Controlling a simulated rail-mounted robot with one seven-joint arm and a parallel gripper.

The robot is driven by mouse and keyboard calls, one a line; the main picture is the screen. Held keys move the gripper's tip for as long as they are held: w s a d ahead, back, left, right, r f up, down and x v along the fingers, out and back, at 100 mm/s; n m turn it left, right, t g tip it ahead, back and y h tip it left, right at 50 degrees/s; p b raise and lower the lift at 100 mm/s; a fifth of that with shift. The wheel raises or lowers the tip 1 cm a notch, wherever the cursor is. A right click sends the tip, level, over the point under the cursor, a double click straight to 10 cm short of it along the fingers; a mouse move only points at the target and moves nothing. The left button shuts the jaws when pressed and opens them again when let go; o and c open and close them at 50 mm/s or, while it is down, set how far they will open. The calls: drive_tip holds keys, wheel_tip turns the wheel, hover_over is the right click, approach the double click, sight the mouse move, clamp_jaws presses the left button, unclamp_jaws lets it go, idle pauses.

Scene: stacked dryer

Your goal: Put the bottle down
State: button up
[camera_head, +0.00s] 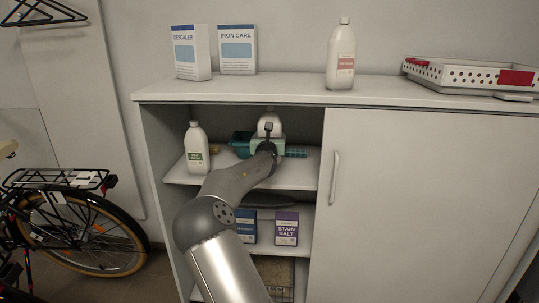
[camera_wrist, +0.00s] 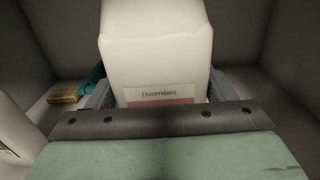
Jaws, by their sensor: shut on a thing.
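The bottle (camera_wrist: 155,50) is white with a pale label and a pink-red band. In the wrist view it stands between the fingers of my gripper (camera_wrist: 156,92), which is shut on it. In the head view my gripper (camera_head: 268,132) reaches into the open upper left compartment of the cabinet, above the shelf (camera_head: 290,176). My arm hides most of the held bottle there. Whether its base touches the shelf cannot be told.
A white bottle with a green label (camera_head: 196,152) stands left on the shelf, close to my arm. A tan brush-like thing (camera_wrist: 68,94) lies behind. The sliding door (camera_head: 420,200) closes the right side. Two boxes (camera_head: 237,50), another bottle (camera_head: 341,55) and a basket (camera_head: 450,75) stand on top.

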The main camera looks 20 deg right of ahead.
wheel_tip(320, 180, down, 6)
drive_tip(key=shift+s+a+f, duration=0.1)
drive_tip(key=shift+f, duration=0.25)
drive_tip(key=shift+b, duration=0.3)
drive_tip(key=shift+f, duration=0.2)
drive_tip(key=o, duration=1.6)
